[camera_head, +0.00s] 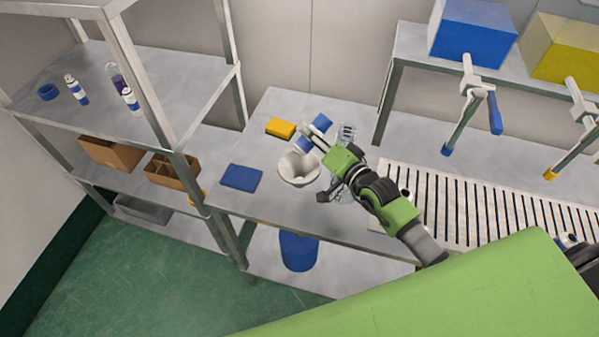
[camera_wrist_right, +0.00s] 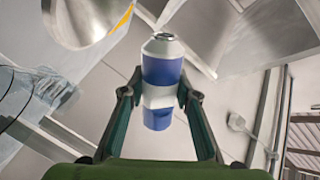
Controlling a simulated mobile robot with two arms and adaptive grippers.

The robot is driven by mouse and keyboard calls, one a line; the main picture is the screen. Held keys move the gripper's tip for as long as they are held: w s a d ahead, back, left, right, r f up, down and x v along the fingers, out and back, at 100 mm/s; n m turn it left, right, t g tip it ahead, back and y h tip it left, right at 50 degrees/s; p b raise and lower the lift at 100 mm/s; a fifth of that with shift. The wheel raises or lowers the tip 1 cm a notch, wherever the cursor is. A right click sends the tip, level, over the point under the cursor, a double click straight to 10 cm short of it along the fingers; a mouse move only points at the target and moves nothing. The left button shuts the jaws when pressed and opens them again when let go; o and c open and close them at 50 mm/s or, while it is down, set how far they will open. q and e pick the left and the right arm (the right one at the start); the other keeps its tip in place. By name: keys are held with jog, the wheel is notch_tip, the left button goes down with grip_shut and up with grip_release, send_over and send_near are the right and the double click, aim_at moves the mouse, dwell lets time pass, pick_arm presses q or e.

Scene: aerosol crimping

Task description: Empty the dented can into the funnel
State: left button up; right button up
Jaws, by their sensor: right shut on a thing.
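My right gripper (camera_head: 314,138) is shut on a blue and white can (camera_head: 320,123), above the table near the back of the funnel. The can is tilted, with its lower end towards the funnel. The pale funnel (camera_head: 299,168) stands on the table, its wide mouth up. In the right wrist view the can (camera_wrist_right: 162,60) sits between both fingers (camera_wrist_right: 160,98), its narrow metal-topped end pointing away from the palm. I cannot make out a dent or any liquid coming out. My left gripper is not in view.
A blue pad (camera_head: 241,177) and a yellow block (camera_head: 281,128) lie on the table. Left, a rack (camera_head: 60,112) holds several bottles and boxes. Right are a slatted conveyor (camera_head: 470,205) and lever tools (camera_head: 467,105).

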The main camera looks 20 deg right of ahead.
jog(key=shift+w+d+f+m+g+b, duration=0.1)
jog(key=shift+d+f+m+g+b, duration=0.25)
jog(key=shift+f+m+b, duration=0.55)
jog(key=shift+w+d+r+m+y+b, duration=0.1)
jog(key=shift+d+m+y+b, duration=0.05)
jog(key=shift+m+y+b, duration=0.2)
jog(key=shift+m, duration=0.25)
jog(key=shift+r, duration=0.1)
